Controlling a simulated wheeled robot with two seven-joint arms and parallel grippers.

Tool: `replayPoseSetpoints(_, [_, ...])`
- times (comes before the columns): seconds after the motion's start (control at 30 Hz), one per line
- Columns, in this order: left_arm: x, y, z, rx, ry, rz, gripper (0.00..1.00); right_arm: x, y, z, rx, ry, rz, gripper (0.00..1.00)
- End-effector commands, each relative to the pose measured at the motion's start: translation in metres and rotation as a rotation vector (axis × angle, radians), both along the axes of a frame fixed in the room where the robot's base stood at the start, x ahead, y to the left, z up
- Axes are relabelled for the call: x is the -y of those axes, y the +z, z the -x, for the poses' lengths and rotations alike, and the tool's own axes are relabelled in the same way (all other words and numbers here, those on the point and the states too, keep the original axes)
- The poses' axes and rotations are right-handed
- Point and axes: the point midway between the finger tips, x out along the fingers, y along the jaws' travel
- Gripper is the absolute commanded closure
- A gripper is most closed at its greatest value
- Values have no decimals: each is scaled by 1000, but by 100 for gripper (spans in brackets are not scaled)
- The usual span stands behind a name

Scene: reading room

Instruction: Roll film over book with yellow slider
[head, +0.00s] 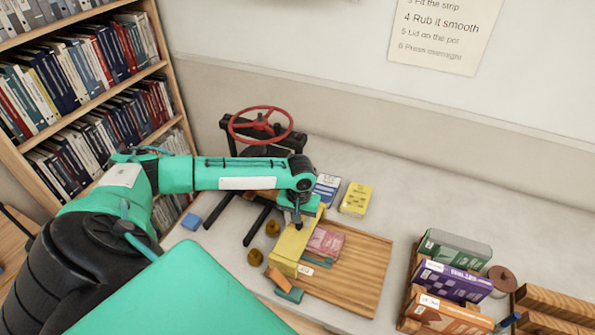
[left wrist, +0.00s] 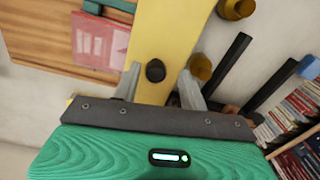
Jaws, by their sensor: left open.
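The yellow slider (head: 288,254) is a long bar along the left edge of a wooden board (head: 362,270). It also shows in the left wrist view (left wrist: 158,28), with a black knob (left wrist: 155,71) on it. A pinkish-red book (head: 326,242) lies flat on the board, just right of the slider; it shows in the left wrist view (left wrist: 100,42) too. I cannot clearly make out the film. My left gripper (head: 297,212) is over the slider's far part. In the left wrist view its open fingers (left wrist: 160,88) stand on either side of the knob, with gaps. My right gripper is not in view.
A press with a red wheel (head: 261,126) stands behind, its dark rails reaching forward. Blue (head: 327,188) and yellow (head: 356,199) boxes lie behind the board. A rack of boxed books (head: 450,282) stands at right. Small brass knobs (head: 255,257) and blocks (head: 289,294) lie near the slider.

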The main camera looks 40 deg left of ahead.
Motion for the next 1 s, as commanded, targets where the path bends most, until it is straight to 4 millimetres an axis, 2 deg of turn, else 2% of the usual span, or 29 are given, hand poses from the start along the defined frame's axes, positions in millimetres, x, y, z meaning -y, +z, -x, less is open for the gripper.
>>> replayPoseSetpoints(0.17, [0, 17, -1, 4, 0, 1, 57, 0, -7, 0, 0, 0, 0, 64])
replayPoseSetpoints(0.5, [1, 94, -2, 7, 2, 0, 57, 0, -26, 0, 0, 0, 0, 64])
replayPoseSetpoints(0.63, [1, 117, -2, 4, 1, 0, 57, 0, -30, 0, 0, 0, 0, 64])
replayPoseSetpoints(0.8, [1, 133, -2, 3, 1, 0, 57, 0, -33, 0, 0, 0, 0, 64])
replayPoseSetpoints(1.0, [1, 137, -1, 1, 2, 0, 57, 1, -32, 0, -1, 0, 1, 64])
